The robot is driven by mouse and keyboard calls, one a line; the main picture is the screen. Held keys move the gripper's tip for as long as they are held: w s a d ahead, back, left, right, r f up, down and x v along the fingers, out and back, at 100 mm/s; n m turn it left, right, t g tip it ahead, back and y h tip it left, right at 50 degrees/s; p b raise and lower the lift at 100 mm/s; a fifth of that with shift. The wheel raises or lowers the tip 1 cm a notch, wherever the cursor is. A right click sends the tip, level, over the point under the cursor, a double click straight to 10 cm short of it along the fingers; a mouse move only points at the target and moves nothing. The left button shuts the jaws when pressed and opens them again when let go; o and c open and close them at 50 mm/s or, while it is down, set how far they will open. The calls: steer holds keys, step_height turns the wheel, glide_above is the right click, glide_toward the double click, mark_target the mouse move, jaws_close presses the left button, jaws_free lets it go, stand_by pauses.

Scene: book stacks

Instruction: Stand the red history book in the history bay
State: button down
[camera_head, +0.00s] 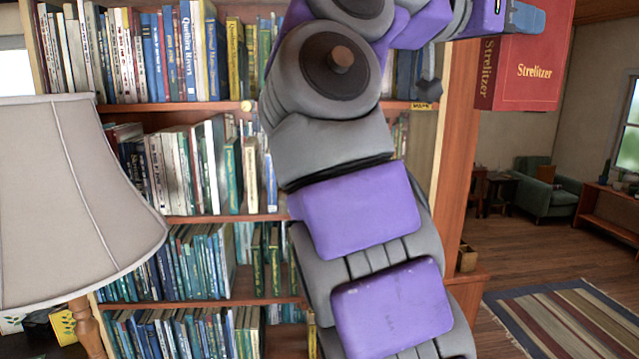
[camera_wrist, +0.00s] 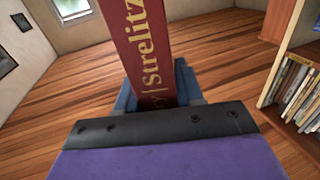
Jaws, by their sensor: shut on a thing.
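The red book (camera_head: 537,70), with "Strelitzer" in gold on its cover and spine, is in the air at the upper right of the head view. My gripper (camera_head: 526,18) is shut on it near its top in that view. In the wrist view the book's spine (camera_wrist: 148,45) rises between the blue fingers of my gripper (camera_wrist: 158,92). The bookcase (camera_head: 190,112) stands at the left and centre, its shelves holding many upright books. My arm hides part of its right side. I cannot tell which bay is the history bay.
A shelf label (camera_head: 422,106) seems to read "MAPS". A lampshade (camera_head: 70,200) stands close at the left, in front of the shelves. At the right are open wooden floor, a striped rug (camera_head: 565,322) and a green armchair (camera_head: 546,190). Shelved books (camera_wrist: 298,90) show at the wrist view's right.

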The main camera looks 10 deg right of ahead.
steer(key=shift+w+d+f+t, duration=0.15)
steer(key=shift+w+d+f, duration=0.1)
steer(key=shift+w+d, duration=0.25)
steer(key=shift+w+d+f+t, duration=0.2)
steer(key=shift+w+d, duration=0.1)
steer(key=shift+d, duration=0.25)
steer(key=w+a, duration=0.1)
steer(key=w+a+n+t, duration=0.1)
steer(key=shift+w+a+f+y, duration=0.2)
steer(key=shift+a+f+y, duration=0.1)
steer(key=shift+f+y, duration=0.1)
steer(key=w+a+f+n+t+y, duration=0.1)
steer(key=w+a+f+n+t, duration=0.1)
steer(key=w, duration=0.6)
steer(key=shift+a+f+t+y+b, duration=0.35)
steer(key=shift+a+f+t, duration=0.2)
steer(key=shift+a+f, duration=0.2)
stand_by(0.6)
